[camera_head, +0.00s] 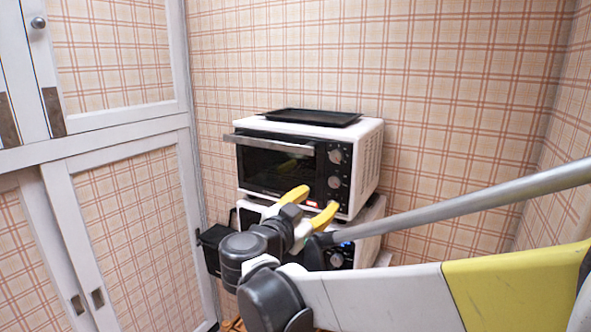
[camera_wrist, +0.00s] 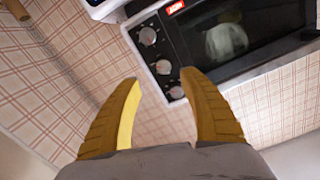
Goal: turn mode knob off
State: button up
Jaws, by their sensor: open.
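The upper toaster oven (camera_head: 366,160) is white with a black front, and its control panel is at the right of the glass door. In the head view I see an upper knob (camera_head: 336,156) and a middle knob (camera_head: 334,182); the lower panel is partly hidden by my gripper. I cannot read which is the mode knob. My gripper (camera_head: 320,198) is open and empty in front of the panel, its yellow fingers (camera_wrist: 160,76) apart.
A black tray (camera_head: 312,117) lies on top of the oven. A second white appliance (camera_head: 367,238) stands underneath, partly hidden by my arm. White cabinet doors (camera_head: 118,190) stand at the left. Plaid walls close the back and right.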

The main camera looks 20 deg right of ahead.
aim_at(334, 182)
jog(key=x, duration=0.3)
jog(key=b+x, duration=0.1)
jog(key=x, duration=0.3)
jog(key=r+x, duration=0.1)
jog(key=x, duration=0.2)
jog(key=shift+w+d, duration=0.25)
jog(key=shift+w, duration=0.1)
jog(key=shift+r, duration=0.1)
jog(key=shift+c, duration=0.2)
grip_shut()
